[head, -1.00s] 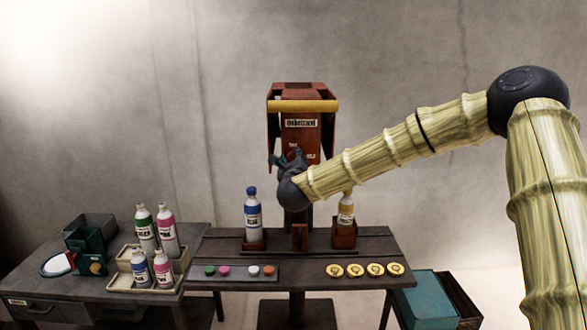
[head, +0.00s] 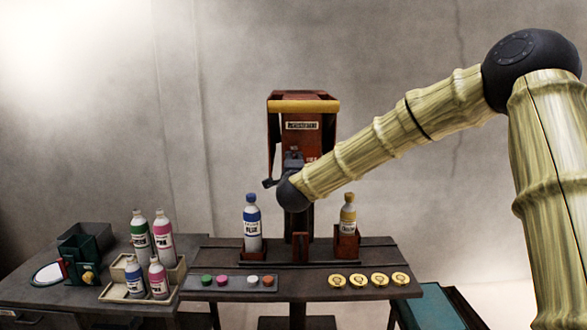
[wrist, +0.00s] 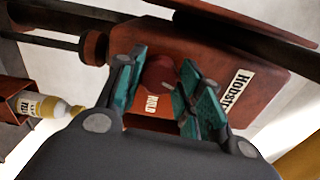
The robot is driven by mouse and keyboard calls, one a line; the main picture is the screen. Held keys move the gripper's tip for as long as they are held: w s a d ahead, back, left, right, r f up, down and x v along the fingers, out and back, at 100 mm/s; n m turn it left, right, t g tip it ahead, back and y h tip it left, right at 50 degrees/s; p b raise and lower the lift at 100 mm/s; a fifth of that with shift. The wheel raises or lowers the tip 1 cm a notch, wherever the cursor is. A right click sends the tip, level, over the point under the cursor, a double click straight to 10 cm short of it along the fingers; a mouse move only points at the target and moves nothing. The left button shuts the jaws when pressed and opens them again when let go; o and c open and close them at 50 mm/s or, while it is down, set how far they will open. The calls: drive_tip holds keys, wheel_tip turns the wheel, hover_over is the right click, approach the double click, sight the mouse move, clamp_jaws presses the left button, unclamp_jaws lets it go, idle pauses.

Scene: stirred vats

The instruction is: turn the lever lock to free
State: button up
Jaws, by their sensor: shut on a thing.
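In the wrist view, a round dark red knob (wrist: 156,74), seemingly the lever lock's handle, sits between the teal pads of my gripper (wrist: 165,66). My gripper is shut on it. A small HOLD label (wrist: 151,107) shows beside the knob on the red face. In the head view my gripper (head: 285,168) is against the machine's lower front and hides most of the lever. The lever's exact angle cannot be told.
A blue-capped bottle (head: 252,222) and a yellow bottle (head: 347,215) stand in red holders below the machine, either side of my gripper. Coloured caps (head: 222,280) and gold discs (head: 358,280) lie at the table front. More bottles (head: 163,235) stand on the left bench.

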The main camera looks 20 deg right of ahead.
drive_tip(key=n, duration=0.3)
drive_tip(key=shift+f, duration=0.1)
drive_tip(key=shift+n+b, duration=0.3)
drive_tip(key=shift+n, duration=0.2)
drive_tip(key=o, duration=1)
drive_tip(key=shift+o, duration=0.2)
drive_tip(key=v, duration=1.2)
